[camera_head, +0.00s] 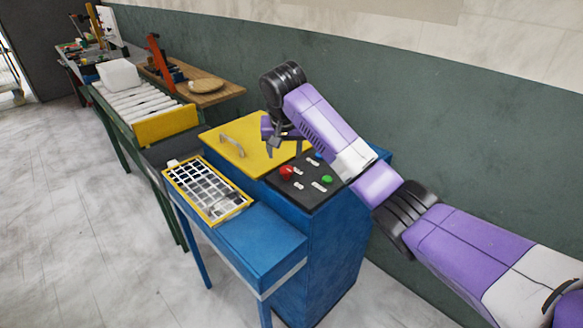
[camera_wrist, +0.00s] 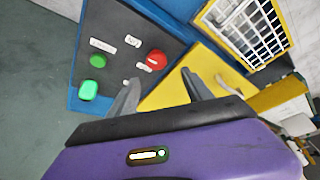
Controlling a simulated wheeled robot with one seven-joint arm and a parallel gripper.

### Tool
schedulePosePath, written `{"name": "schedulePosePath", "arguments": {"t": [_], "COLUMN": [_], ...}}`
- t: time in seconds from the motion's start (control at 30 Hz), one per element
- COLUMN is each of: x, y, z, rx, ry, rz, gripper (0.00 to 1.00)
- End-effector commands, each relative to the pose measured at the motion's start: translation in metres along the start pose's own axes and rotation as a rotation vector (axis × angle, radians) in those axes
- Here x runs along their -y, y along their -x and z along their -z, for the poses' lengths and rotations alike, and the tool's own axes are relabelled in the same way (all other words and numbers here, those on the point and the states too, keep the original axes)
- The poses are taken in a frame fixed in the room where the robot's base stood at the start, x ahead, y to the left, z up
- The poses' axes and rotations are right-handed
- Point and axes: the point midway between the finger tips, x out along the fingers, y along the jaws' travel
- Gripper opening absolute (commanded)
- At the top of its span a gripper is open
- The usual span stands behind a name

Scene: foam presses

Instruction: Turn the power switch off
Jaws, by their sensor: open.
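The black control panel (camera_head: 305,197) is on top of the blue machine, and it also fills the upper left of the wrist view (camera_wrist: 110,25). It carries a red button (camera_head: 287,172), a green button (camera_head: 327,180), a partly hidden blue control (camera_head: 318,155) and small white labels. I cannot tell which control is the power switch. In the wrist view the red button (camera_wrist: 156,59) lies just beyond my fingertips, with green controls (camera_wrist: 88,90) to the left. My gripper (camera_head: 284,147) is open and empty, above the yellow lid near the panel's back edge; its two fingers show apart in the wrist view (camera_wrist: 160,88).
The yellow lid (camera_head: 238,155) with a metal handle is left of the panel. A yellow-framed grid tray (camera_head: 206,190) sits in front on the blue machine. A roller conveyor (camera_head: 140,102) and wooden bench stand farther left. The green wall is close behind my arm.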

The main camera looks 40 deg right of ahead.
Motion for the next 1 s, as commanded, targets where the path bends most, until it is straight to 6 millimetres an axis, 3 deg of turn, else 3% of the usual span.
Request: {"name": "schedulePosePath", "arguments": {"t": [0.17, 0.6, 1.0], "x": [-0.005, -0.006, -0.005], "y": [-0.007, -0.067, -0.078], "z": [-0.006, -0.007, -0.007], "rx": [0.026, 0.023, 0.020], "ry": [-0.031, -0.029, -0.028], "rz": [-0.021, -0.020, -0.017], "gripper": [0.59, 0.59, 0.59]}}
